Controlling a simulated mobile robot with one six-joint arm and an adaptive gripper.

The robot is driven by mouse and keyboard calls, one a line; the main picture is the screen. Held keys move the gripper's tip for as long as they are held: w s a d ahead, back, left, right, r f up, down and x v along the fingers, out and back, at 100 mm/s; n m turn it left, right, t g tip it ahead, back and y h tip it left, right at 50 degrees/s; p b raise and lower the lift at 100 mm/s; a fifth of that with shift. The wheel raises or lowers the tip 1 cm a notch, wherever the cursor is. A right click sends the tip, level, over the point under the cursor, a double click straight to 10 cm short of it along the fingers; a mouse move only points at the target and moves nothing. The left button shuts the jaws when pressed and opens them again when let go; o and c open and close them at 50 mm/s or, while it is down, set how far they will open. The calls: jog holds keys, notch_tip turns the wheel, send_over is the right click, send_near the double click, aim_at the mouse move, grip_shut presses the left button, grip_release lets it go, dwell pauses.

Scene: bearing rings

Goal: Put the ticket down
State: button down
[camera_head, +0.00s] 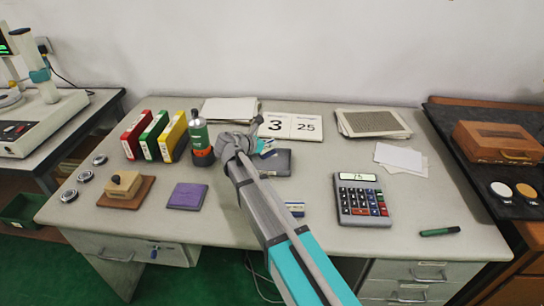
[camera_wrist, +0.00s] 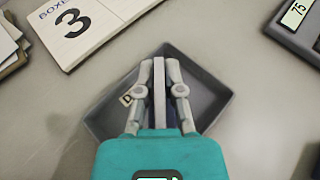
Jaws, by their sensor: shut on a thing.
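My gripper (camera_wrist: 159,68) is shut on a thin pale ticket (camera_wrist: 159,92), seen edge-on between the two fingers in the wrist view. The ticket stands upright over a shallow dark grey tray (camera_wrist: 208,92); whether it touches the tray floor I cannot tell.
A small blue-and-white box (camera_head: 295,209) lies in front.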

aim_at(271, 149)
jog(key=shift+w+f, duration=0.2)
jog(key=shift+f, duration=0.05)
jog(key=shift+w+d+f+b, duration=0.1)
jog(key=shift+w+f+b, duration=0.25)
jog(key=shift+f+b, duration=0.2)
notch_tip(271, 149, down, 3)
jog(key=b, duration=0.3)
jog(key=shift+r, duration=0.15)
jog(key=c, duration=0.8)
grip_release()
jog(key=shift+o, duration=0.2)
jog(key=shift+s+r, duration=0.2)
jog(key=p+v, duration=0.4)
jog(key=v, duration=0.7)
jog(key=shift+s+a+r+p, duration=0.1)
jog(key=shift+s+a+p, duration=0.05)
jog(key=shift+a+p, duration=0.2)
